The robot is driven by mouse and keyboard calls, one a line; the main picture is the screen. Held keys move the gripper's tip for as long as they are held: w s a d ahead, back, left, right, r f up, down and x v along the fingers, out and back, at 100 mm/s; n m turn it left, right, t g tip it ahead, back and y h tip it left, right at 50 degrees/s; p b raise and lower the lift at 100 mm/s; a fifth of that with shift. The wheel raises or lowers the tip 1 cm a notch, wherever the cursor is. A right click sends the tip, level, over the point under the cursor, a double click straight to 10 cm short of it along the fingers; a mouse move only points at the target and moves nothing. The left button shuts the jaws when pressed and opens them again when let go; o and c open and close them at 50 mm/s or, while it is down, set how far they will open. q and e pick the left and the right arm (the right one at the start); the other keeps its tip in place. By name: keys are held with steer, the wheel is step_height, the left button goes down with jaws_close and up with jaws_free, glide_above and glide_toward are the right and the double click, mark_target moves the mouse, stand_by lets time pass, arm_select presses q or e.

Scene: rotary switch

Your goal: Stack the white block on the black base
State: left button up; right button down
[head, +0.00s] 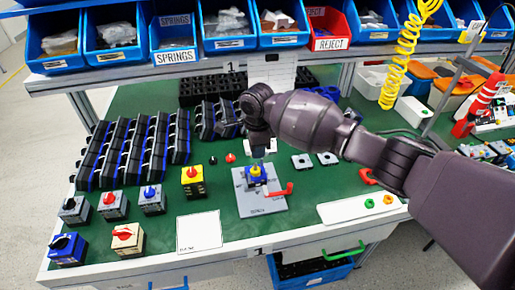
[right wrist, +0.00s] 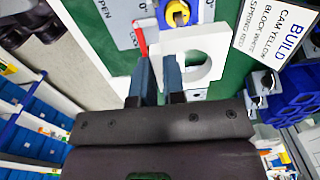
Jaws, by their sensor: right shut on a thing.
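The white block (right wrist: 205,45), a squarish piece with a round hole, is between the fingers of my right gripper (right wrist: 160,75) in the right wrist view. In the head view, my right gripper (head: 258,148) hangs above the grey fixture plate (head: 265,203) near the table's middle. A yellow and blue part (head: 254,173) stands on that plate, apart from the held block; its yellow top also shows in the right wrist view (right wrist: 177,14). I cannot clearly make out a black base under it. My left gripper is out of view.
A red lever (head: 279,191) sticks up from the fixture. Racks of black parts (head: 130,150) fill the left. Blue bins (head: 112,30) line the back shelf.

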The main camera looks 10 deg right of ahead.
steer(key=shift+r+p, duration=0.2)
steer(key=shift+p, duration=0.3)
steer(key=shift+f, duration=1.8)
steer(key=shift+f+b, duration=0.35)
steer(key=shift+f, duration=0.45)
steer(key=shift+f, duration=0.2)
steer(key=shift+f, duration=0.45)
steer(key=shift+f, duration=0.45)
steer(key=shift+f, duration=0.7)
